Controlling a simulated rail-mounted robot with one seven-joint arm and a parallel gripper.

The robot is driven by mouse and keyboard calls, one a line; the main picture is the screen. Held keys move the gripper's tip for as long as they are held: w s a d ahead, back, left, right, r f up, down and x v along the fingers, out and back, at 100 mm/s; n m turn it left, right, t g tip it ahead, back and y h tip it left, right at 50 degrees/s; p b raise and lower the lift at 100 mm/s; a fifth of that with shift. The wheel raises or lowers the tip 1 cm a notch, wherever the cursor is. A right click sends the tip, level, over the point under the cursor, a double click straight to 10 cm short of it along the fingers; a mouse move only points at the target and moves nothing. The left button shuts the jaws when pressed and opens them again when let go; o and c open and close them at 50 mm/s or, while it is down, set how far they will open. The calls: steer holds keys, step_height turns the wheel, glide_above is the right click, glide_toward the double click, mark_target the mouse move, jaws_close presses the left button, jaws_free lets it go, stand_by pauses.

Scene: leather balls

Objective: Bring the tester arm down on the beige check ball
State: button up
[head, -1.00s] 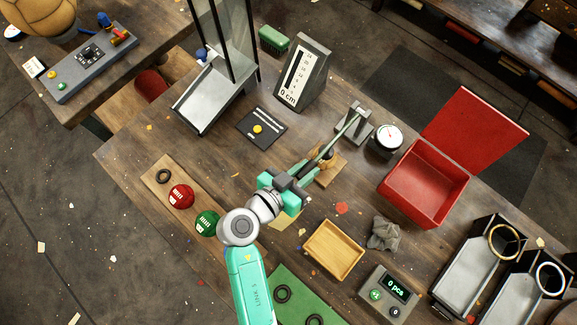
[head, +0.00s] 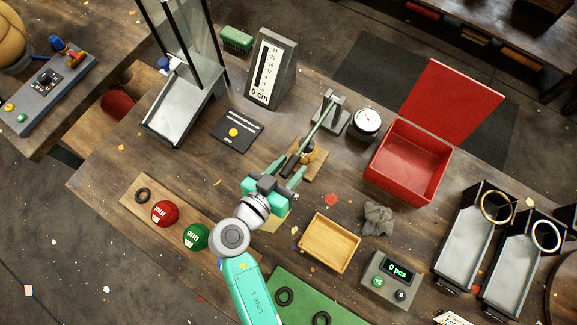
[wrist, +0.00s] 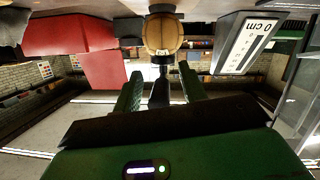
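I cannot tell whether the lever touches the ball.
A round dial gauge (head: 367,121) and an open red box (head: 409,165) are to the right. A wooden tray (head: 329,243) and a grey cloth (head: 378,218) lie nearer. A black card (head: 237,132) and a 0 cm scale (head: 270,70) stand left and behind.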

mark_target(289, 166)
steer(key=shift+r, duration=0.15)
step_height(289, 166, up, 3)
steer(key=shift+r+p, duration=0.1)
steer(key=shift+p, duration=0.5)
steer(key=s+r, duration=0.1)
steer(key=s, duration=1.5)
steer(key=shift+a+r+p, duration=0.25)
steer(key=shift+a+p, duration=0.15)
steer(key=shift+p, duration=0.05)
